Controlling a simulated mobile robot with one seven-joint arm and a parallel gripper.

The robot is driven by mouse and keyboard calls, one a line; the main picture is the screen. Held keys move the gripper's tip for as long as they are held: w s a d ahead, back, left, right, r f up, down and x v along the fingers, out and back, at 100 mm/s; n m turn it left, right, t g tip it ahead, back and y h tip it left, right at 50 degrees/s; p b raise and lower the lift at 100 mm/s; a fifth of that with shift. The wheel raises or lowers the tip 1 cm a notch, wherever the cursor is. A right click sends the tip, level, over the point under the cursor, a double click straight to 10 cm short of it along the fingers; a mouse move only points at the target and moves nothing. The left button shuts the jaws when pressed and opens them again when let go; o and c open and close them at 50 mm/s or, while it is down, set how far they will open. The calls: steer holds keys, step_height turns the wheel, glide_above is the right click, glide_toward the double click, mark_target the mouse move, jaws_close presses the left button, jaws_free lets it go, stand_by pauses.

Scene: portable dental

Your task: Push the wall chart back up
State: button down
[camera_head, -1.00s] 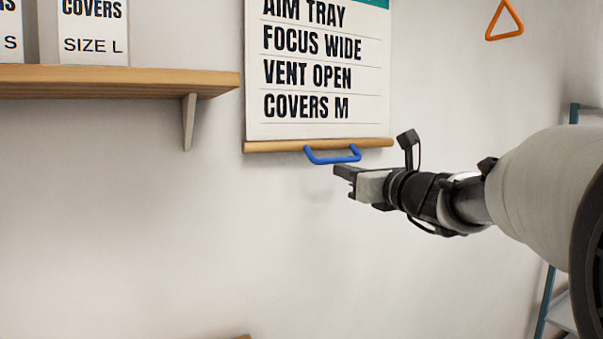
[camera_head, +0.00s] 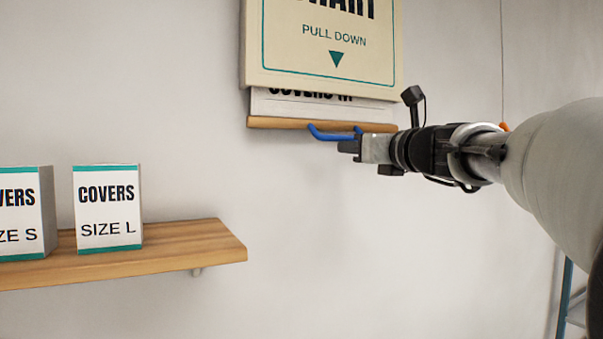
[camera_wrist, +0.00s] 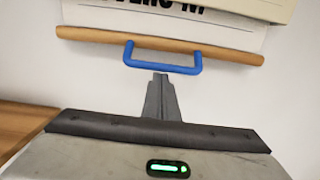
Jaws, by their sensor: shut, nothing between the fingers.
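The wall chart (camera_head: 320,106) shows only a short strip below its cream cover (camera_head: 320,50), which reads "PULL DOWN" with a down arrow. A wooden bar (camera_head: 285,123) runs along the chart's lower edge. A blue handle (camera_head: 322,135) hangs from the bar. My gripper (camera_head: 352,146) is shut and empty, at the right end of the handle in the head view. In the wrist view, the shut fingertips (camera_wrist: 160,78) are just below the middle of the blue handle (camera_wrist: 162,67). I cannot tell whether they touch it.
A wooden shelf (camera_head: 190,252) at lower left carries white boxes, one marked "COVERS SIZE L" (camera_head: 108,208). An orange piece (camera_head: 504,126) hangs on a cord behind my arm. A blue frame (camera_head: 564,300) stands at lower right. The wall below the chart is clear.

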step_height(320, 180, up, 6)
stand_by(0.4)
steer(key=shift+s+r, duration=0.1)
step_height(320, 180, down, 4)
steer(key=b, duration=0.2)
steer(key=shift+b, duration=0.4)
steer(key=f+b+v, duration=0.1)
steer(key=v, duration=0.9)
steer(key=shift+s+d+b, duration=0.2)
steer(key=shift+s+b, duration=0.05)
steer(key=shift+b, duration=0.15)
steer(key=s+a+f+n+g+h, duration=0.1)
steer(key=s+a+f+n+g, duration=0.15)
steer(key=f+n, duration=0.35)
steer(key=s+a+f+n+g, duration=0.2)
steer(key=s+f+n, duration=0.15)
steer(key=f, duration=0.45)
steer(key=s+a+f+n+g+h, duration=0.1)
steer(key=s+a+f+n+g, duration=0.15)
steer(key=f+n, duration=0.4)
steer(key=s+d+f+n+g+h, duration=0.1)
steer(key=s+f+n+g+h, duration=0.1)
steer(key=s+f+n, duration=0.5)
steer(key=s+d+f+n+g+h, duration=0.1)
steer(key=s+f+n, duration=0.7)
steer(key=f, duration=0.8)
steer(key=shift+s+d+g+h, duration=0.45)
steer(key=shift+g+h, duration=0.25)
steer(key=shift+h, duration=0.2)
